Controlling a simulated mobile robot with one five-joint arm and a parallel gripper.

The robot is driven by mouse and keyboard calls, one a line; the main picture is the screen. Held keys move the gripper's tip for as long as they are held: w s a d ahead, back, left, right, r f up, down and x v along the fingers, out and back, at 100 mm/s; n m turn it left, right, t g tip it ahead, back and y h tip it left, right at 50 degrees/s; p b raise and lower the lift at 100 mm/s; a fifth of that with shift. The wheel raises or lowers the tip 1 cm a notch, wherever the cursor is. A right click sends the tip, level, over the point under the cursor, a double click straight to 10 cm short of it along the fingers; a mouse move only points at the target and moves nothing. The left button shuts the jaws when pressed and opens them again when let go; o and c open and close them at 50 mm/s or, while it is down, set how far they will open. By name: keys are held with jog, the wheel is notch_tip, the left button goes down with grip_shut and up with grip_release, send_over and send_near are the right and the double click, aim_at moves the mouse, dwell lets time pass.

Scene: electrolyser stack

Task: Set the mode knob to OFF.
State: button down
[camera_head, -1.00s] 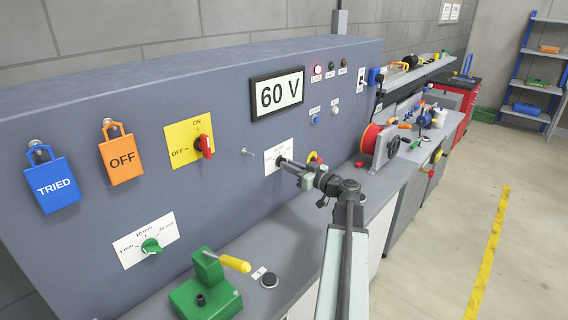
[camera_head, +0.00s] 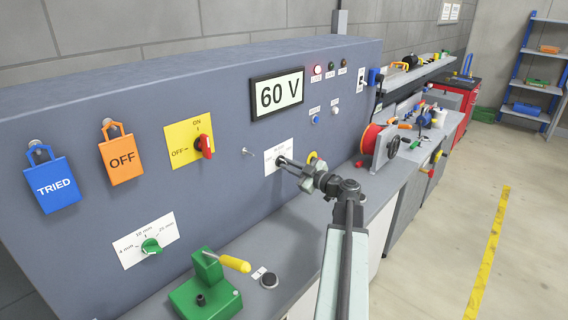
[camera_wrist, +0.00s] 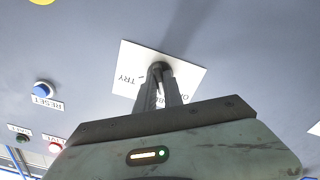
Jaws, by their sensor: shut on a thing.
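The mode knob (camera_wrist: 158,67) is small and dark. It sits on a white label plate (camera_head: 271,164) on the grey-blue panel. In the wrist view the plate (camera_wrist: 138,60) appears turned, with TRY on the left and a partly covered label starting with O on the right. My gripper (camera_head: 284,161) reaches the plate from the right. In the wrist view the fingers of my gripper (camera_wrist: 161,80) are closed around the knob. They hide most of it, so I cannot tell clearly which label it points to.
On the panel are a red switch (camera_head: 205,146) on a yellow plate, a 60 V display (camera_head: 277,94), a blue RESET button (camera_wrist: 44,89) and a green knob (camera_head: 151,246). A green fixture with a yellow handle (camera_head: 235,264) stands on the bench below. A red spool (camera_head: 372,137) stands to the right.

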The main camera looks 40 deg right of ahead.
jog(key=n, duration=0.4)
jog(key=shift+n, duration=0.3)
jog(key=shift+n, duration=0.5)
jog(key=c, duration=1.3)
grip_release()
jog(key=shift+s+d, duration=0.15)
jog(key=shift+s, duration=1.6)
jog(key=shift+s+d, duration=0.15)
jog(key=shift+s, duration=1.6)
